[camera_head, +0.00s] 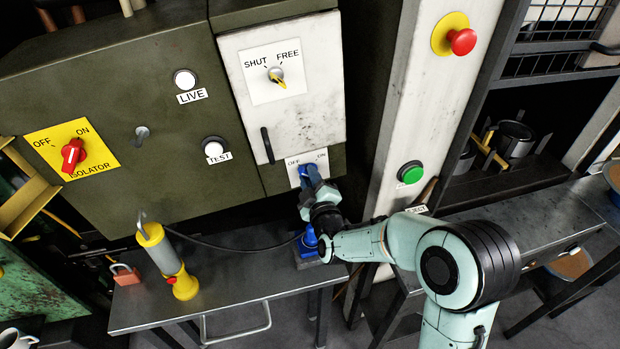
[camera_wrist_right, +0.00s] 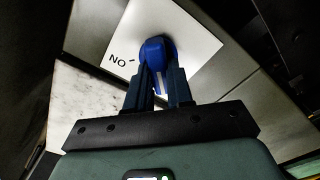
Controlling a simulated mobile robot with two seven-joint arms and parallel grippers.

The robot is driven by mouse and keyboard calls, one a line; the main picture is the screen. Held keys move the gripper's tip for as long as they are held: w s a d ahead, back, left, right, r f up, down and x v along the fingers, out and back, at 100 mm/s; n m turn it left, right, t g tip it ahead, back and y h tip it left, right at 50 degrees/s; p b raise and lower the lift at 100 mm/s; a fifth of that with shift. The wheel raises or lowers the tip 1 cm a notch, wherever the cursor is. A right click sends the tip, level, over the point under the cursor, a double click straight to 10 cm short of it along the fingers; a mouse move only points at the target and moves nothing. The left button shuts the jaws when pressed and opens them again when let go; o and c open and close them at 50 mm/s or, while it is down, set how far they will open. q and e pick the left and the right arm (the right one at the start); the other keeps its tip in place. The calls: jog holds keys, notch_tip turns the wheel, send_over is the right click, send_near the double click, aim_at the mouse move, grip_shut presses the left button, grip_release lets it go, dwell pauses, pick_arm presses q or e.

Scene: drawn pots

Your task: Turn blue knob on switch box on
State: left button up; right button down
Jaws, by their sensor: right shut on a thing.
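The blue knob (camera_head: 304,171) sits on a white plate marked OFF and ON, low on the switch box (camera_head: 190,105). It shows larger in the right wrist view (camera_wrist_right: 154,47), on its white plate with the lettering turned over. My right gripper (camera_head: 309,177) reaches it from below. In the right wrist view, its two fingers (camera_wrist_right: 159,84) are closed on either side of the knob's lower part. A white stripe on the knob shows between the fingers. The fingers partly hide the knob, and I cannot tell exactly where its pointer stands. My left gripper is out of view.
A yellow torch (camera_head: 169,262) and a padlock (camera_head: 126,275) stand on the bench below. Green (camera_head: 411,173) and red (camera_head: 462,42) buttons are on the pillar.

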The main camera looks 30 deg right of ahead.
pick_arm(q)
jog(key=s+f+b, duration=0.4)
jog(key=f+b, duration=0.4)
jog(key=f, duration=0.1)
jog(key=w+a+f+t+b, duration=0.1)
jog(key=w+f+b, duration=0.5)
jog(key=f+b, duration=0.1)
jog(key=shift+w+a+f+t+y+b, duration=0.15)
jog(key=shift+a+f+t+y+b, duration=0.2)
jog(key=shift+b, duration=0.5)
pick_arm(e)
jog(key=shift+s+d+r+m, duration=0.1)
jog(key=shift+d+m, duration=0.15)
jog(key=shift+m, duration=2.75)
jog(key=shift+s+d+f+m, duration=0.1)
jog(key=shift+d+m, duration=0.1)
jog(key=shift+m, duration=2.8)
jog(key=shift+d+r+m, duration=0.1)
jog(key=shift+d+m, duration=0.15)
jog(key=shift+m, duration=2.75)
jog(key=c, duration=1)
grip_release()
